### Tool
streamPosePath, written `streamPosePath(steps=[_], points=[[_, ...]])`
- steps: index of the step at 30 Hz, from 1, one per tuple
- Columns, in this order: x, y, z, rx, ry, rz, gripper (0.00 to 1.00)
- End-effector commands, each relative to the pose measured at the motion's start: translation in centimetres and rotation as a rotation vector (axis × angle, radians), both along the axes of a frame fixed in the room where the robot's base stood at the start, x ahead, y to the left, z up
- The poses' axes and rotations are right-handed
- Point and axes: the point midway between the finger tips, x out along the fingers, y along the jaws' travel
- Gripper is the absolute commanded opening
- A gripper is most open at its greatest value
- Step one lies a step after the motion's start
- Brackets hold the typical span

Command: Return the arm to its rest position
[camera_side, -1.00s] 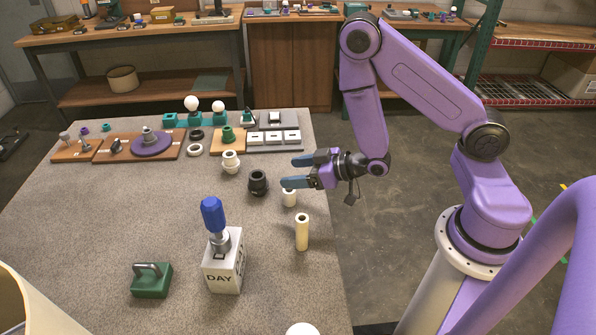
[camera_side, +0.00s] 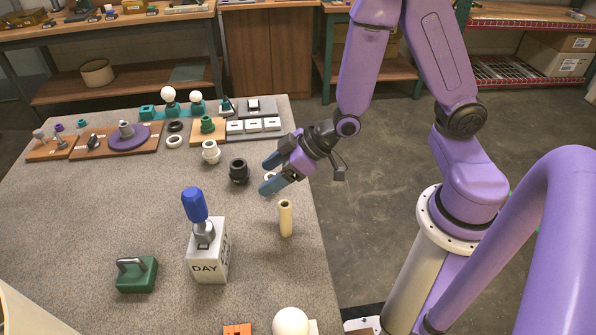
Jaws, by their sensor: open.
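My gripper (camera_side: 269,174) is open and points down and to the left over the right part of the grey table (camera_side: 90,210). Its blue fingers are apart, and I see nothing held between them. A small cream ring-shaped part (camera_side: 270,177) shows partly behind the fingers. An upright cream tube (camera_side: 285,218) stands on the table just below the gripper in the picture. A black ring-like part (camera_side: 239,171) stands to the left of the fingers, apart from them.
A DAY block (camera_side: 208,260) with a blue-handled tool (camera_side: 195,207) and a green weight (camera_side: 136,274) stand at the front. A white bulb (camera_side: 290,323) is at the bottom edge. Wooden boards with parts (camera_side: 110,142) and a white part (camera_side: 210,152) are behind.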

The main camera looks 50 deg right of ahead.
Motion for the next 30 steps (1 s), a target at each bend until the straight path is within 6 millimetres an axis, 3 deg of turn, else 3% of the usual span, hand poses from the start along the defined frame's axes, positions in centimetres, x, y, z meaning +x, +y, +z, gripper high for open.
streamPosePath(steps=[6, 13, 21, 30], points=[[-4.2, 1.8, 2.8, -0.101, 0.125, 0.122, 0.73], [-9.5, 1.4, 5.9, -0.233, 0.249, 0.244, 0.73], [-15.9, -1.6, 9.5, -0.406, 0.371, 0.377, 0.73], [-19.8, -5.1, 12.0, -0.539, 0.445, 0.456, 0.73]])
